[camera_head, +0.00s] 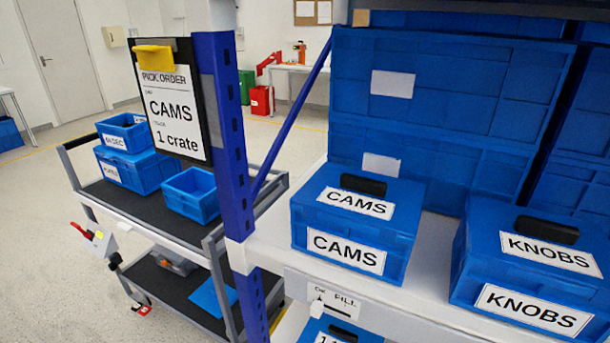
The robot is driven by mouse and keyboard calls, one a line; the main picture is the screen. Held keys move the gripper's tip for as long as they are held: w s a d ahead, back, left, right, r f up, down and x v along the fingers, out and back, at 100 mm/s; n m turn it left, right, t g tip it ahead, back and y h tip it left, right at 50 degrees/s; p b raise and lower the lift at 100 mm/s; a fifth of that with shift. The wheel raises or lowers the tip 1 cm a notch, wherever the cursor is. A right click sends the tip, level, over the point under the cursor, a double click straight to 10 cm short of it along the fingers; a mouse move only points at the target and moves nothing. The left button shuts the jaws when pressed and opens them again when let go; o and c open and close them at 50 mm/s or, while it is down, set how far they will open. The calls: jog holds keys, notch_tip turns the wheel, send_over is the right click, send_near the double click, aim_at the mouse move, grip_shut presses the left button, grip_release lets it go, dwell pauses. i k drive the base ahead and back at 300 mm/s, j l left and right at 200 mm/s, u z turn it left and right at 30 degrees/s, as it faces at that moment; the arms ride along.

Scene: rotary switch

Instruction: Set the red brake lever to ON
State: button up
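A red lever (79,230) sticks out to the upper left from a pale plate (101,241) at the left side of a grey cart (168,229). The plate has a small yellow mark. ON or OFF markings are too small to read, so I cannot tell the lever's setting. A small red part (143,310) shows low down by a cart wheel. My gripper is not in view.
Blue crates labelled CAMS (354,225) and KNOBS (530,262) stand on a shelf at right. A blue rack post (226,135) and PICK ORDER board (176,105) stand before the cart. Floor (40,250) left of the cart is clear.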

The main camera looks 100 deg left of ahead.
aim_at(88, 235)
jog(key=u, duration=4.25)
jog(key=i+l, duration=0.1)
jog(key=i, duration=1.05)
jog(key=l+u, duration=0.05)
